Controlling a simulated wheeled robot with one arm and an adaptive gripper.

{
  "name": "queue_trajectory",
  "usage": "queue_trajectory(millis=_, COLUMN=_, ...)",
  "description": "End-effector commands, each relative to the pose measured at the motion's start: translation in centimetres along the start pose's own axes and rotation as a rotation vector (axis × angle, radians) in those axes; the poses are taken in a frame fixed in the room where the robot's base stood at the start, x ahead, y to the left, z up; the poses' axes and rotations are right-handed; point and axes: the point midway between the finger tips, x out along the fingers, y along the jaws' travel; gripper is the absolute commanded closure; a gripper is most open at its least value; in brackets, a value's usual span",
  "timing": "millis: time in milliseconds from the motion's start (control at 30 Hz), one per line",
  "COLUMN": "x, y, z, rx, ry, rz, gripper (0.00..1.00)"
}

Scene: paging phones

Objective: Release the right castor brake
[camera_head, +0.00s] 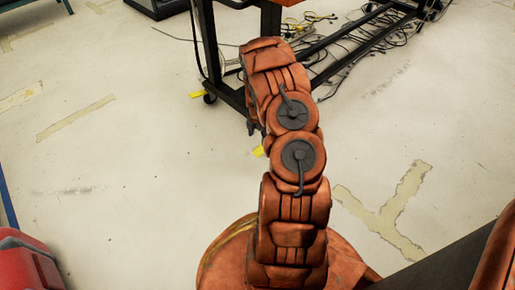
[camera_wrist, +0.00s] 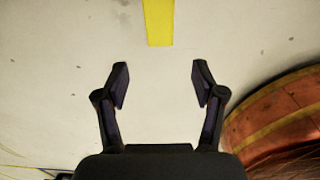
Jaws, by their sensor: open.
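A dark-framed wheeled table (camera_head: 206,45) stands at the top of the head view. One of its castors (camera_head: 209,98) shows at the foot of its left leg, beside a yellow mark on the floor. I cannot make out any brake lever on it. My arm covers the foot of the table's nearer right leg, so a castor or brake there is hidden. In the wrist view my gripper (camera_wrist: 160,78) is open and empty above bare floor. A yellow tape strip (camera_wrist: 159,20) lies ahead of its fingertips. No castor shows in that view.
Loose cables (camera_head: 345,62) lie tangled around the table's lower rail. A red object (camera_head: 28,265) sits at the lower left of the head view. A dark object (camera_head: 160,8) stands at the top left. The pale floor left and right of my arm is clear.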

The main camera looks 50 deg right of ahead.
Motion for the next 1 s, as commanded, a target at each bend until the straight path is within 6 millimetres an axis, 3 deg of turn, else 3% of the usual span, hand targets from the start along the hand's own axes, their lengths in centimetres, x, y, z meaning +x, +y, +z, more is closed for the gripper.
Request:
queue_trajectory(millis=533, x=6.8, y=0.0, z=-0.1, rx=0.001, ry=0.002, rz=-0.001, gripper=0.31)
queue_trajectory(millis=900, x=7.4, y=0.0, z=-0.1, rx=0.002, ry=0.001, rz=0.000, gripper=0.31)
queue_trajectory(millis=1000, x=7.4, y=0.0, z=-0.1, rx=0.002, ry=0.001, rz=0.000, gripper=0.42)
